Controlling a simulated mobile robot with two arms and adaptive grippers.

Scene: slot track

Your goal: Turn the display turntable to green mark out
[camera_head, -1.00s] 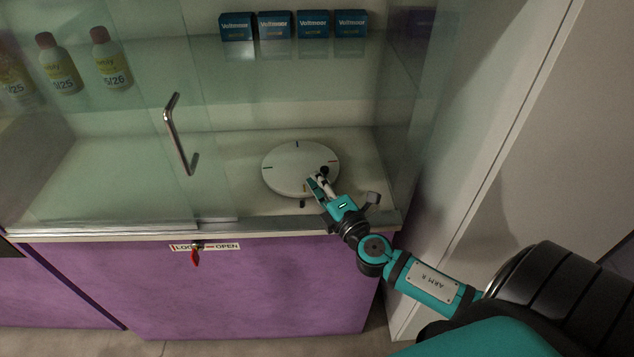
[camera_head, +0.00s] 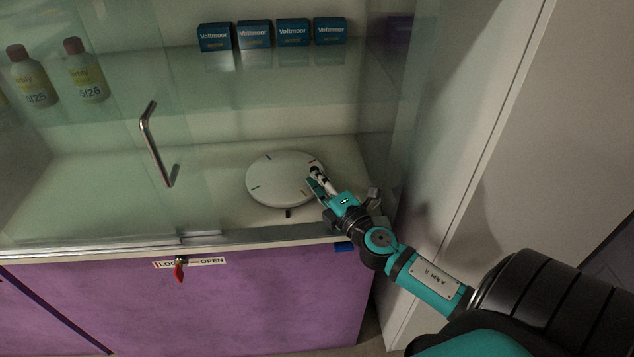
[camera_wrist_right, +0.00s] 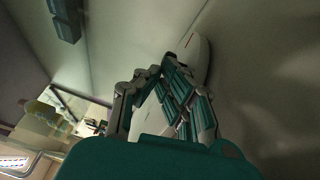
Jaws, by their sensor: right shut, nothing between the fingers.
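The display turntable (camera_head: 283,180) is a round white disc on the floor of the glass cabinet. In the wrist view, the white disc (camera_wrist_right: 196,52) shows partly behind the fingers.
A sliding glass door with a metal handle (camera_head: 155,145) covers the cabinet's left part. Blue boxes (camera_head: 254,36) and bottles (camera_head: 86,72) stand on the shelf above. A red key (camera_head: 179,271) sits at the lock label on the purple front. A tall pale panel (camera_head: 490,130) bounds the right.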

